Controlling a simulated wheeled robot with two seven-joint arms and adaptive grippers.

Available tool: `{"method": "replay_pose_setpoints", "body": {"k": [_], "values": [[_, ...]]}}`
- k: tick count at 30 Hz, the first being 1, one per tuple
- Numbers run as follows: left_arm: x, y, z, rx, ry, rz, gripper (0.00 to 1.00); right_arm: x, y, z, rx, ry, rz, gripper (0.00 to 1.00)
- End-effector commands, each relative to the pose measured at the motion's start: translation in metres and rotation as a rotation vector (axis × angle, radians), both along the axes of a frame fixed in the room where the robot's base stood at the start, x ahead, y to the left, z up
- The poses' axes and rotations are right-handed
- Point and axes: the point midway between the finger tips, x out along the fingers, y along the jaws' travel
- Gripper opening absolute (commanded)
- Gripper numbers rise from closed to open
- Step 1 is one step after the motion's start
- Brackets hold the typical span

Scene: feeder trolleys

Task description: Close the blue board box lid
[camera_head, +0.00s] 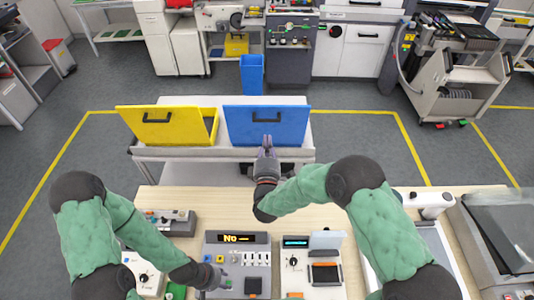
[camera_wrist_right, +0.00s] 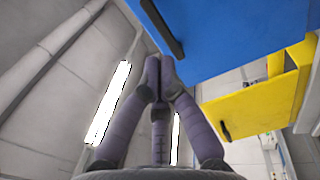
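The blue board box lid (camera_head: 240,126) is raised and tilted toward me on the white trolley, its dark handle (camera_head: 266,116) near the upper edge. It hides the inside of its box. My right gripper (camera_head: 267,143) is in front of the lid's lower middle. In the right wrist view the lid (camera_wrist_right: 225,30) fills the top, and the right gripper's fingers (camera_wrist_right: 159,66) meet at the tips with nothing seen between them. I cannot tell whether they touch the lid. My left gripper (camera_head: 217,277) is low over the front bench; its fingers are too small to read.
A yellow box (camera_head: 140,130) with its lid raised stands left of the blue one on the white trolley (camera_head: 185,153). A blue bin (camera_head: 251,78) stands behind. The wooden bench (camera_head: 200,200) in front carries several control panels.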

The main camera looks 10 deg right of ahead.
Motion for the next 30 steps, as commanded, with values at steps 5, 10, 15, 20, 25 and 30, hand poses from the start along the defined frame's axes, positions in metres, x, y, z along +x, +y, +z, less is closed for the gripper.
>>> {"method": "replay_pose_setpoints", "body": {"k": [5,10,15,20,25,30], "values": [[0.000,0.000,-0.001,0.000,0.000,0.000,0.40,0.031,-0.007,0.005,-0.001,0.000,-0.001,0.00],[0.000,0.000,-0.002,0.000,0.000,0.000,0.40,0.051,-0.010,0.009,0.000,-0.001,0.000,0.00],[0.000,0.000,-0.002,0.000,0.000,0.000,0.40,0.060,-0.012,0.010,-0.001,0.000,0.001,0.00],[0.000,0.000,-0.002,0.000,0.000,0.000,0.40,0.061,-0.012,0.011,-0.001,0.000,0.001,0.00],[0.000,0.000,-0.002,0.000,0.000,0.000,0.40,0.061,-0.012,0.011,-0.001,0.000,0.000,0.00],[0.000,0.000,0.002,0.000,0.000,0.000,0.40,0.063,-0.013,0.014,0.002,0.011,0.000,0.00]]}}
